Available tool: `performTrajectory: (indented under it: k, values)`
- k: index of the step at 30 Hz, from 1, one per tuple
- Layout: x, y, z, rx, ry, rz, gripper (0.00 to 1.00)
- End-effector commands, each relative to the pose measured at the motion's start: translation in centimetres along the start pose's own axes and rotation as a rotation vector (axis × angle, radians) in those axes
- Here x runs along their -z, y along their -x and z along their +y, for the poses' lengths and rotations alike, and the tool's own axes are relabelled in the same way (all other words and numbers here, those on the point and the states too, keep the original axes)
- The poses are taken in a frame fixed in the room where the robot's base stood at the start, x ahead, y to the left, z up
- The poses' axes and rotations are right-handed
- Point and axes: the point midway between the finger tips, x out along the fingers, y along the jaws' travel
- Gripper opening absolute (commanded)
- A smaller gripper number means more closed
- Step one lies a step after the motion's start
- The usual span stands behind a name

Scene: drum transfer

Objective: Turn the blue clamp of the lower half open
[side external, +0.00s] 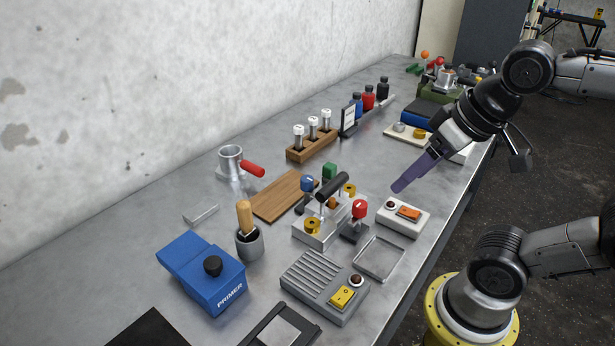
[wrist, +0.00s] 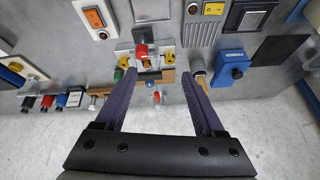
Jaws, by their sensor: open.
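A metal fixture (side external: 318,234) stands on the bench in the side view, with a black bar handle (side external: 332,186) across its top. A blue-topped clamp (side external: 308,184) is on its far-left side, and a red-topped clamp (side external: 359,209) on its near-right side. Yellow knobs (side external: 312,227) are on the fixture too.
A white switch box (side external: 403,217), a shallow square tray (side external: 379,258) and a grey ribbed box (side external: 325,285) are near the front edge. A metal cup with red handle (side external: 231,163), a wooden board (side external: 284,195), a vial rack (side external: 312,145) and a blue PRIMER box (side external: 202,274) surround the fixture.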

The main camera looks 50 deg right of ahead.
Motion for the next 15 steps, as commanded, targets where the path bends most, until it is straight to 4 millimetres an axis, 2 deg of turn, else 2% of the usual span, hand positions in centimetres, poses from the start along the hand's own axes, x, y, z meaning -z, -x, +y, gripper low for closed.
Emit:
performTrajectory:
  k: [3, 8, 11, 15]
  values:
    - [3.5, 1.3, -0.5, -0.012, -0.116, -0.035, 0.71]
    - [8.4, 1.8, -1.0, -0.042, -0.265, -0.099, 0.71]
    - [11.8, 1.1, -1.1, -0.068, -0.353, -0.147, 0.71]
    - [16.3, -1.0, -1.2, -0.11, -0.461, -0.216, 0.71]
